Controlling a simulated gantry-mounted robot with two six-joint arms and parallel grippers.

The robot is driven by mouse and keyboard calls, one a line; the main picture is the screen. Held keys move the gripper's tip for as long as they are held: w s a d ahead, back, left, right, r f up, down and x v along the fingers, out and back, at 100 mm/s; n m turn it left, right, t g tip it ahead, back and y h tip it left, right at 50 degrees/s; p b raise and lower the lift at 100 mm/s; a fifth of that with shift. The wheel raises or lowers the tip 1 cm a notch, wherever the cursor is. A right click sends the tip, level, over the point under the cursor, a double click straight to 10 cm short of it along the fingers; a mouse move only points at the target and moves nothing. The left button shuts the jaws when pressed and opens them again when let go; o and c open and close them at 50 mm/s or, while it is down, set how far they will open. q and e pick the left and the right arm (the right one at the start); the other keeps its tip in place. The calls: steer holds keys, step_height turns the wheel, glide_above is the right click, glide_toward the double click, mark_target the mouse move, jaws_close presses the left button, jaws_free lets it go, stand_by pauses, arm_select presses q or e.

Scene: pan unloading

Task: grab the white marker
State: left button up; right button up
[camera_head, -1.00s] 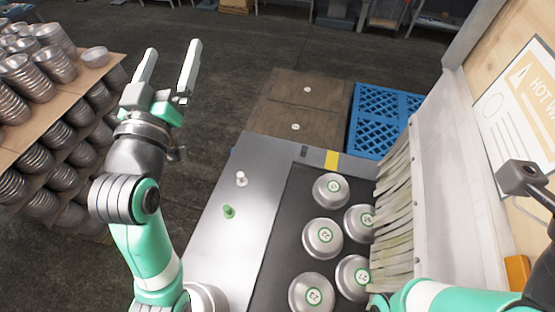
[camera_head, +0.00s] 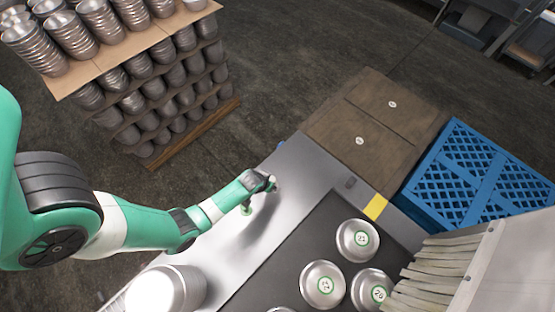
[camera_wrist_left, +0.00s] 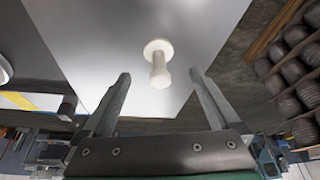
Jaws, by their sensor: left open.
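The white marker (camera_wrist_left: 160,65) has a round flat head and a short stem. It shows in the left wrist view over the grey metal table top, between the fingertips of my open left gripper (camera_wrist_left: 160,75), with a visible gap on each side. In the head view the white marker is largely hidden by the left gripper (camera_head: 266,183), which is low over the metal table (camera_head: 305,163). My right gripper is not in view.
Round numbered pans (camera_head: 357,240) lie on the dark conveyor (camera_head: 268,283) at right. Stacked pans (camera_head: 165,291) stand close below my left arm. A loaded pan rack (camera_head: 110,52) is at upper left. A blue crate (camera_head: 480,180) and brown boxes (camera_head: 372,118) lie beyond the table.

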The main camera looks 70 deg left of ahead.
arm_select(q)
steer(key=b+x, duration=0.7)
steer(key=shift+w+a+f+b, duration=0.1)
steer(key=shift+w+f+b, duration=0.15)
steer(key=shift+b, duration=0.1)
steer(key=shift+r, duration=0.15)
steer(key=shift+c, duration=0.2)
jaws_close()
